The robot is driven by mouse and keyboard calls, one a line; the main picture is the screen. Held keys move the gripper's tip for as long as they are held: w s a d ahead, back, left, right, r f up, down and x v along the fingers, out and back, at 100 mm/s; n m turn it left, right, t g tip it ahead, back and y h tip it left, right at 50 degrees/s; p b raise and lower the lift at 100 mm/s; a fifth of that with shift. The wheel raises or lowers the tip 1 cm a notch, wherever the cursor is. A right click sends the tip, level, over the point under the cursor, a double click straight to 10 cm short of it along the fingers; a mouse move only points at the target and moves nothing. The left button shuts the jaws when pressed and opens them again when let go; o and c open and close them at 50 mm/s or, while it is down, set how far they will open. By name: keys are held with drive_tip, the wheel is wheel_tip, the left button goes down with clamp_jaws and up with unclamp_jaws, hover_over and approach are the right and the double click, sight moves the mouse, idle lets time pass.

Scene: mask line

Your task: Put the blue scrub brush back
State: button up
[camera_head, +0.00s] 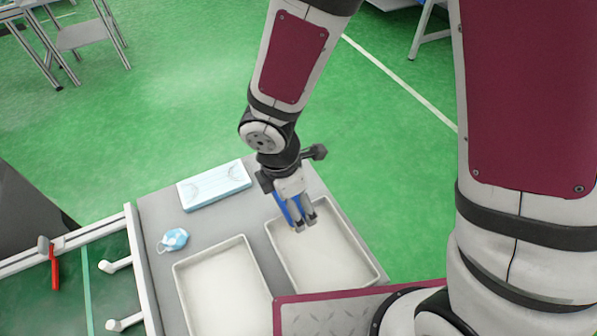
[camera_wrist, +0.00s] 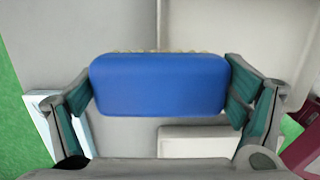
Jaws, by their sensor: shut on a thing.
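The blue scrub brush (camera_wrist: 158,84) is held between the two fingers of my gripper (camera_wrist: 160,90) in the wrist view. Its smooth blue back faces the camera, and a strip of pale bristles shows along its far edge. In the head view my gripper (camera_head: 298,217) is over the far end of the right white tray (camera_head: 358,258), with part of the blue brush (camera_head: 283,208) showing beside the fingers. I cannot tell how far the brush is above the tray floor.
A second white tray (camera_head: 181,285) lies to the left on the grey table (camera_head: 160,215). A light blue box (camera_head: 215,185) and a small blue-and-white bundle (camera_head: 173,240) lie farther back and left. A green conveyor (camera_head: 75,285) with white rails borders the table's left side.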

drive_tip(key=w, duration=0.3)
drive_tip(key=w+d, duration=0.1)
drive_tip(key=w, duration=0.2)
drive_tip(key=w+d+f, duration=0.1)
drive_tip(key=w, duration=0.3)
drive_tip(key=shift+d, duration=0.2)
drive_tip(key=shift+w+f+b, duration=0.2)
drive_tip(key=shift+f+b, duration=0.8)
drive_tip(key=shift+f, duration=0.75)
drive_tip(key=shift+f, duration=0.1)
drive_tip(key=shift+f, duration=0.15)
drive_tip(key=o, duration=0.9)
drive_tip(key=shift+o, duration=0.2)
wheel_tip(320, 180, up, 12)
drive_tip(key=a+p, duration=0.1)
drive_tip(key=p, duration=0.3)
drive_tip(key=shift+s+a+r, duration=0.15)
drive_tip(key=shift+s+r, duration=0.05)
drive_tip(key=shift+s, duration=0.1)
